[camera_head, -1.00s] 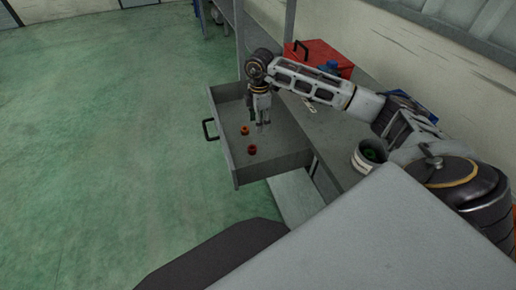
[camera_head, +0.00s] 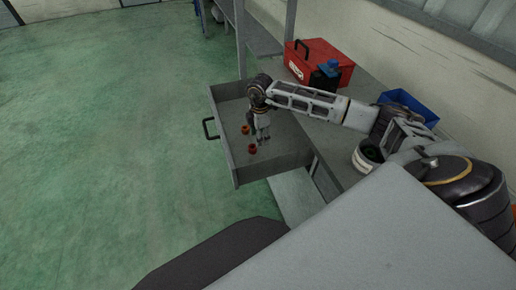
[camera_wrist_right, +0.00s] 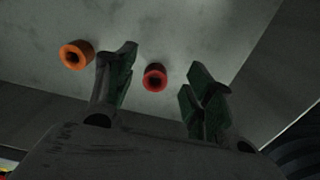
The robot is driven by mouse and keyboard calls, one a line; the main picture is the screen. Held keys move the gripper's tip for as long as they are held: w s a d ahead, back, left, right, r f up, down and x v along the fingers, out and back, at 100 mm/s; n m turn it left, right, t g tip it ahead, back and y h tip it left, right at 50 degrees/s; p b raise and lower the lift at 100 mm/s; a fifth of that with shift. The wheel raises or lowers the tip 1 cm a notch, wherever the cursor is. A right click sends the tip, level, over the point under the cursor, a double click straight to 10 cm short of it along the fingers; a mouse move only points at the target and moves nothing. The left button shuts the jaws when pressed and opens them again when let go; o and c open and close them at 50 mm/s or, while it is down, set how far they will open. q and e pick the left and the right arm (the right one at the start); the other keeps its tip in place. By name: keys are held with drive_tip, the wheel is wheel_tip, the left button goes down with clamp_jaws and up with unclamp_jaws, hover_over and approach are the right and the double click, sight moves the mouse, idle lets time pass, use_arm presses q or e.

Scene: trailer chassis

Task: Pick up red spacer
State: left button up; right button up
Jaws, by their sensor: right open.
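The red spacer (camera_head: 252,149) lies on the floor of the open grey drawer (camera_head: 233,165). In the right wrist view the red spacer (camera_wrist_right: 155,77) shows between the fingers, beyond their tips. My right gripper (camera_head: 263,141) is open and empty, pointing down inside the drawer area, just right of the red spacer in the head view. Its fingers also show in the right wrist view (camera_wrist_right: 160,90). I cannot tell its exact height above the drawer floor. My left gripper is not in view.
An orange spacer (camera_head: 245,130) lies near the red one, and in the wrist view it (camera_wrist_right: 76,54) is outside the left finger. Drawer walls surround both. On the bench are a red toolbox (camera_head: 318,62), a blue bin (camera_head: 408,104) and a white round container (camera_head: 367,156).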

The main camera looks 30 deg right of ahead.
sight(259, 150)
drive_tip(key=shift+a+f, duration=0.15)
drive_tip(key=shift+f, duration=2.5)
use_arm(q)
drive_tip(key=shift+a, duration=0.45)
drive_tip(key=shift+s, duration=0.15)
